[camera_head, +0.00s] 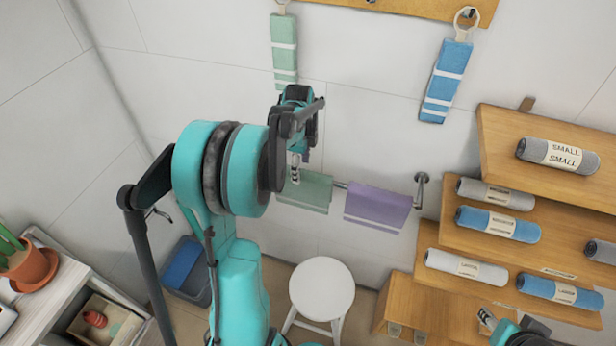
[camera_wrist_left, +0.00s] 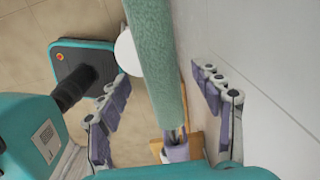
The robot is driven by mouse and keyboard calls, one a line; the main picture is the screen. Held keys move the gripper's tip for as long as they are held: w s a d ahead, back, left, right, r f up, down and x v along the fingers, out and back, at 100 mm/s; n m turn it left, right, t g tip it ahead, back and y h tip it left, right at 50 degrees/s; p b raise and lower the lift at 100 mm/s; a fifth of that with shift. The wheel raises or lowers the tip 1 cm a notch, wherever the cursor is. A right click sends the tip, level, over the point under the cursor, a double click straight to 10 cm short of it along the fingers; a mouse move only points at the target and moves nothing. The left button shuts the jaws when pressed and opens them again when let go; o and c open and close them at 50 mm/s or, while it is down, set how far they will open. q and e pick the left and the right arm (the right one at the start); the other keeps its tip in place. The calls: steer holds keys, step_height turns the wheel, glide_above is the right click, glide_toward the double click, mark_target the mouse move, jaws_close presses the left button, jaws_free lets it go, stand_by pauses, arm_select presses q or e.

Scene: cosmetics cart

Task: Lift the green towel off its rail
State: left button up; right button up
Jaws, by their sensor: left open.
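The green towel (camera_head: 308,191) hangs folded over a wall rail (camera_head: 420,190), left of a purple towel (camera_head: 377,207). My left gripper (camera_head: 296,168) is at the green towel's left part and hides some of it. In the left wrist view my left gripper (camera_wrist_left: 160,75) is open, with one finger on each side of the green towel (camera_wrist_left: 156,60). I see room between the fingers and the cloth, so the towel does not look gripped. My right gripper (camera_head: 488,320) shows only in part at the bottom right; its jaws are too small to judge.
Another green towel (camera_head: 284,50) and a blue towel (camera_head: 447,82) hang above from a wooden board (camera_head: 420,8). Wooden shelves (camera_head: 500,135) with rolled towels stand at the right. A white stool (camera_head: 322,288) and a bin (camera_head: 186,270) stand below.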

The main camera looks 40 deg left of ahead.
mark_target(303, 188)
arm_select(q)
step_height(303, 188, down, 2)
steer(key=shift+a+f+b, duration=0.1)
steer(key=shift+f+b, duration=0.15)
steer(key=shift+b, duration=0.35)
step_height(303, 188, down, 2)
steer(key=shift+w+a+f+b, duration=0.15)
steer(key=shift+f+b, duration=0.1)
steer(key=shift+b, duration=0.1)
steer(key=f, duration=0.1)
steer(key=f+b, duration=0.1)
steer(key=f, duration=0.1)
steer(key=f+b, duration=0.1)
steer(key=f, duration=0.1)
steer(key=shift+w+d+f, duration=0.1)
steer(key=shift+d+f, duration=0.1)
steer(key=shift+d, duration=0.2)
steer(key=shift+c, duration=0.4)
arm_select(e)
step_height(303, 188, down, 5)
steer(key=shift+w, duration=0.1)
arm_select(q)
steer(key=shift+r, duration=0.1)
steer(key=c, duration=1.3)
